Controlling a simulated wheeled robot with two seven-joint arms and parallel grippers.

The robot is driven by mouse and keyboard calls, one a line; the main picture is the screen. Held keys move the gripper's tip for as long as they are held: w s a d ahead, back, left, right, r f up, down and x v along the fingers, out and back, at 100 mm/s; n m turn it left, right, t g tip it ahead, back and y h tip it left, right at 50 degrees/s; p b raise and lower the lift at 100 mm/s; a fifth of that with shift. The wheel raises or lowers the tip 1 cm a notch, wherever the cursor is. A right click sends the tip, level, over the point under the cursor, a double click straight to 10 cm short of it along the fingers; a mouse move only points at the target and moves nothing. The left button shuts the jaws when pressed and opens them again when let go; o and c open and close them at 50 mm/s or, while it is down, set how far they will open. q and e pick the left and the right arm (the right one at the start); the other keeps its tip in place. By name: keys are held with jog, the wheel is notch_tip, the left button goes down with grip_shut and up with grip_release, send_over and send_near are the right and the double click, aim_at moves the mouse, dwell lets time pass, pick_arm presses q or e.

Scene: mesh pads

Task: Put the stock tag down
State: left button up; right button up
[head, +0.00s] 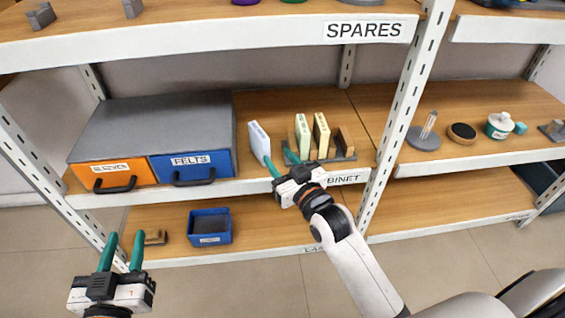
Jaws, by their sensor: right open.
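My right gripper (279,161) reaches to the front of the middle shelf. Its green fingers are apart, with nothing clearly held between them. A white and blue upright piece (259,142) leans slightly just behind its left finger; I cannot tell whether they touch. I cannot make out for certain which thing is the stock tag. My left gripper (122,253) is at the lower left, in front of the shelves, with its fingers apart and empty.
A grey rack (340,156) holds pale green and cream upright packs right of the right gripper. A cabinet with an orange drawer (112,169) and a blue drawer (193,161) stands left. A blue bin (210,226) sits on the lower shelf. A metal post (404,100) rises right.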

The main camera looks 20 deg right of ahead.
jog(key=s+a+r, duration=0.1)
jog(key=s+a, duration=0.1)
jog(key=s, duration=0.4)
jog(key=s+a+r+y, duration=0.1)
jog(key=s+r, duration=0.1)
jog(key=s, duration=0.4)
jog(key=shift+s+a+r+n, duration=0.3)
jog(key=shift+s+a+n, duration=0.1)
jog(key=shift+w+f+g, duration=0.1)
jog(key=shift+g, duration=0.2)
